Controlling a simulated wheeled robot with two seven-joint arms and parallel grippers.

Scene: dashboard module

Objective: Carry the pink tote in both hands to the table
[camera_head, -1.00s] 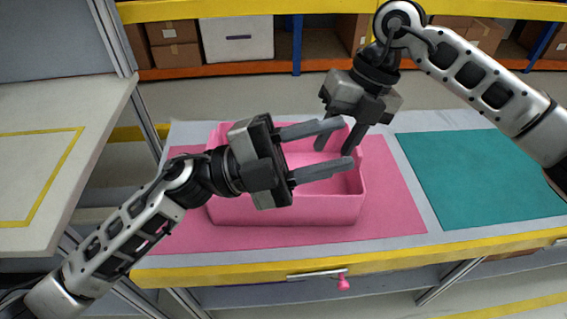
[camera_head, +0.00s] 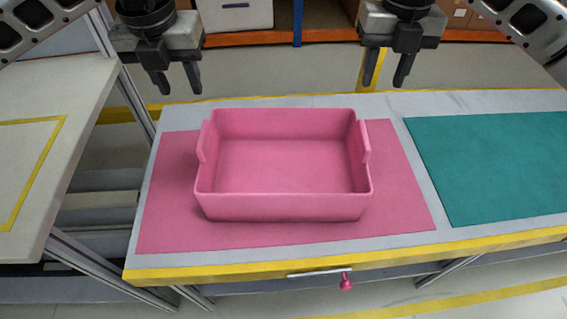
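The pink tote (camera_head: 282,207) stands upright and empty on a pink mat (camera_head: 400,205) on a grey workbench with a yellow front edge. It has a raised handle tab on its left and right sides. My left gripper (camera_head: 179,88) is open and empty, pointing down above and behind the tote's left side. My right gripper (camera_head: 400,80) is open and empty, pointing down above and behind the tote's right side. Neither gripper touches the tote. Another table (camera_head: 75,95) with a yellow marked outline stands at the left.
A teal mat (camera_head: 495,165) lies on the bench's right part with nothing on it. A gap separates the left table from the bench. A drawer with a pink knob (camera_head: 346,281) is under the front edge. Shelves with boxes (camera_head: 235,14) stand behind.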

